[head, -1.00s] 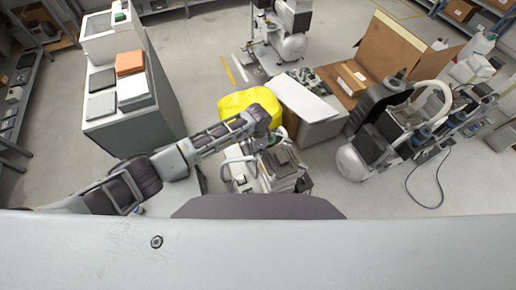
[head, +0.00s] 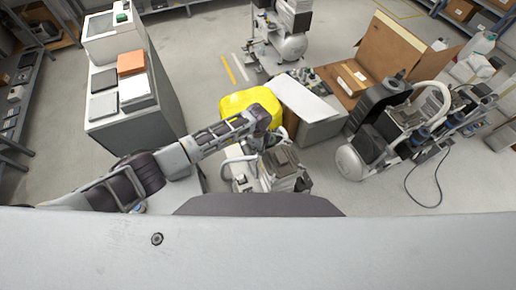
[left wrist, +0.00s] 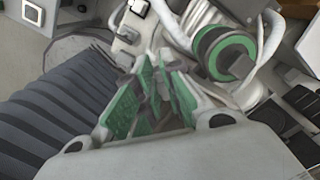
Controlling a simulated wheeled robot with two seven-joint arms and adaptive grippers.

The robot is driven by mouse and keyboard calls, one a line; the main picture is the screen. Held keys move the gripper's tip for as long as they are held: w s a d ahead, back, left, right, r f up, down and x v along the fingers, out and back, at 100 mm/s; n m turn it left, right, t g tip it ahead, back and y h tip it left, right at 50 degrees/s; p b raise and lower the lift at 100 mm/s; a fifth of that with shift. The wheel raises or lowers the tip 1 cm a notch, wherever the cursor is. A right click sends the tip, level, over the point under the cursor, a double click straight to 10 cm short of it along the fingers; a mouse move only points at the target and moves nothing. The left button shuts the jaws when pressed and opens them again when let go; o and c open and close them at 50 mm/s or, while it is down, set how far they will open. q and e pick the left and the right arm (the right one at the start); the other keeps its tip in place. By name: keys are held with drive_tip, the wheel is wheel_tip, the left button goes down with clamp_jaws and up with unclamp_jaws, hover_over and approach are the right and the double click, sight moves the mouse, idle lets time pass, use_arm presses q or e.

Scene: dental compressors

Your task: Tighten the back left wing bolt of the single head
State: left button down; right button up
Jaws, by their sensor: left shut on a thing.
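The single-head compressor (head: 285,168), grey and white with pale hoses, stands just in front of me, partly cut off by my own body. My left arm comes in from the left, and its gripper (head: 272,136) is over the compressor's far left side. In the left wrist view, the green-padded fingers (left wrist: 155,88) are closed together low among the compressor's parts. They are shut on a small part, taken as the wing bolt, which is mostly hidden between the pads. A dark ribbed housing (left wrist: 62,108) lies left of the fingers. My right gripper is not in view.
A green-and-black round fitting (left wrist: 226,52) and white hoses sit close right of the fingers. A yellow object (head: 240,103) and a white-topped box (head: 303,98) stand beyond the compressor. Another compressor (head: 375,150) stands right, and a grey cabinet (head: 130,125) left.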

use_arm(q)
drive_tip(key=shift+m, duration=0.3)
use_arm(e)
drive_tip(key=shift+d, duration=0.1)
use_arm(q)
drive_tip(key=c, duration=1.8)
unclamp_jaws()
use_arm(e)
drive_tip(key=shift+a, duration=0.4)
use_arm(q)
drive_tip(key=shift+r, duration=6)
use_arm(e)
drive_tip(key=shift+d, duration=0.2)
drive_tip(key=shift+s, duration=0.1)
